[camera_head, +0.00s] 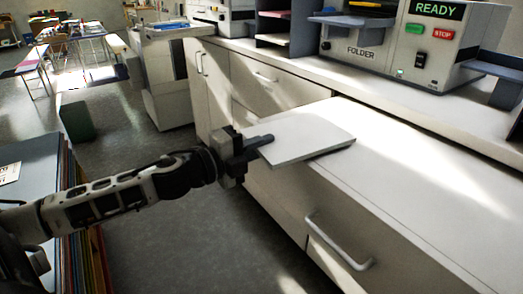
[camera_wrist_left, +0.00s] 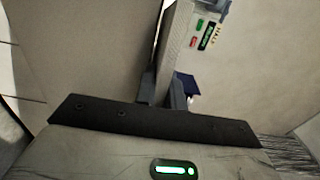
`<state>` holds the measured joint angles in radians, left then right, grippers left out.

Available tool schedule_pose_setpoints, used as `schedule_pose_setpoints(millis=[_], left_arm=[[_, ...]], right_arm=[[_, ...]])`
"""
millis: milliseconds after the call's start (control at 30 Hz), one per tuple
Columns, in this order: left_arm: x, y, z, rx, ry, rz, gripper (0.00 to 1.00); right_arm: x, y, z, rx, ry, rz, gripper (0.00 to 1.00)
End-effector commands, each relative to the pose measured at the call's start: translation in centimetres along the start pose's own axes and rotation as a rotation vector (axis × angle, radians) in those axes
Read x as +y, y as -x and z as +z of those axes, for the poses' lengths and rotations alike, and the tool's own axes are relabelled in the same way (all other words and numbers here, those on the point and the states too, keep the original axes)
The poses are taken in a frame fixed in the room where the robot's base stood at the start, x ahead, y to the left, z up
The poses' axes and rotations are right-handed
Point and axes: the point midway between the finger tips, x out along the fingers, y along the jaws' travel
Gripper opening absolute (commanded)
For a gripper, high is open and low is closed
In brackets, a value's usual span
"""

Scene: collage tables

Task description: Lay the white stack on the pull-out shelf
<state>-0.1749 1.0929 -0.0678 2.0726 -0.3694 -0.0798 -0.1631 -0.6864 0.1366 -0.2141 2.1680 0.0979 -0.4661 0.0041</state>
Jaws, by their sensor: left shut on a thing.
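My left gripper (camera_head: 258,143) is shut on the near left edge of the white stack (camera_head: 303,132), a thin, flat, pale sheet-like block. The stack is roughly level, and its right part overlaps the left end of the pull-out shelf (camera_head: 410,180) in the head view. A dark shadow line runs under its front edge; I cannot tell whether it touches the shelf. The shelf is a wide white surface below the counter. My right gripper is not in view.
A folder machine (camera_head: 385,47) with a READY display stands on the counter behind. White cabinets with a bar handle (camera_head: 338,243) are below the shelf. The shelf's right part is bare. A bin with coloured boards (camera_head: 35,165) stands at left, with grey floor between.

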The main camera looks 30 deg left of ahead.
Motion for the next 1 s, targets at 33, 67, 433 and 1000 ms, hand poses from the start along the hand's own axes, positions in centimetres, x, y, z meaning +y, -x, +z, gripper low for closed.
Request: schedule_pose_setpoints(millis=[33, 67, 433, 1000], left_arm=[[0.49, -0.01, -0.02, 0.000, 0.001, -0.004, 0.00], [0.60, -0.01, -0.02, 0.000, 0.000, -0.003, 0.00], [1.07, 0.02, -0.02, 0.000, 0.000, -0.001, 0.13], [0.90, 0.98, -0.06, 0.000, 0.003, 0.002, 0.32]], right_arm=[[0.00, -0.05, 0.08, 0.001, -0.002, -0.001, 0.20], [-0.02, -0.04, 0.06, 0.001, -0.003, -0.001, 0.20], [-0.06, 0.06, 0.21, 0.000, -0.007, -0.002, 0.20], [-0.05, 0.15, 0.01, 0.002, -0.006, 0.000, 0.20]])
